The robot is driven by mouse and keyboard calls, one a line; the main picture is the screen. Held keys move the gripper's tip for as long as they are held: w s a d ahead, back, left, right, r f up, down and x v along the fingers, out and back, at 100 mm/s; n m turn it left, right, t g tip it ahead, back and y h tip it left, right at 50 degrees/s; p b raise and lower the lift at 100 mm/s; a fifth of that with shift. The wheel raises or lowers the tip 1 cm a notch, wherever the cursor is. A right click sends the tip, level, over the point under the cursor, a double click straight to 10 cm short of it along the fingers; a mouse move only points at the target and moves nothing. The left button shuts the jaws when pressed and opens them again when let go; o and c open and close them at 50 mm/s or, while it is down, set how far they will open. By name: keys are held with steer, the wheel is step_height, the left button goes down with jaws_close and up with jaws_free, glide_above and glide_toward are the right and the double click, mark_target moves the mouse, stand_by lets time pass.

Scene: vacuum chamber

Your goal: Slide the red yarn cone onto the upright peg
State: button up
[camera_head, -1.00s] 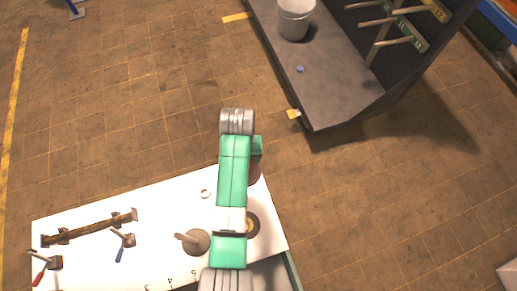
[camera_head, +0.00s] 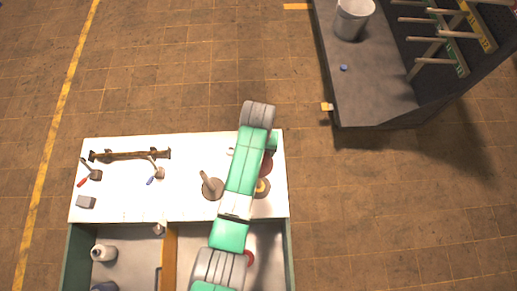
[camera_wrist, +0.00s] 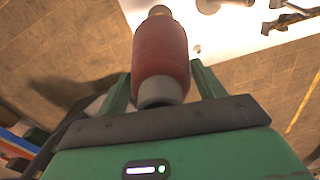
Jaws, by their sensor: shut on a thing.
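The red yarn cone (camera_wrist: 160,52) is between the two green fingers of my gripper (camera_wrist: 163,78) in the wrist view, with a grey end near the palm and a tan tip pointing away. My gripper is shut on it. In the head view my arm hides most of the gripper; a dark red patch (camera_head: 266,164) beside the arm seems to be the cone. The upright peg (camera_head: 207,180) stands on a round grey-brown base (camera_head: 213,191) on the white tabletop (camera_head: 130,205), left of my arm. The cone is apart from the peg.
A yellow-and-dark round thing (camera_head: 263,188) lies right of my arm. A rack bar (camera_head: 130,155) and small handled tools (camera_head: 153,172) are on the left tabletop. A dark shelf with a bucket (camera_head: 352,18) stands upper right.

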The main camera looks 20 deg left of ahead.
steer(key=shift+r, duration=0.15)
step_height(320, 180, down, 6)
steer(key=b, duration=0.3)
steer(key=shift+b, duration=0.4)
steer(key=shift+p, duration=0.6)
stand_by(0.8)
steer(key=shift+f+b, duration=1.9)
steer(key=shift+f, duration=0.65)
steer(key=shift+r+p, duration=0.1)
steer(key=shift+p, duration=0.35)
stand_by(0.4)
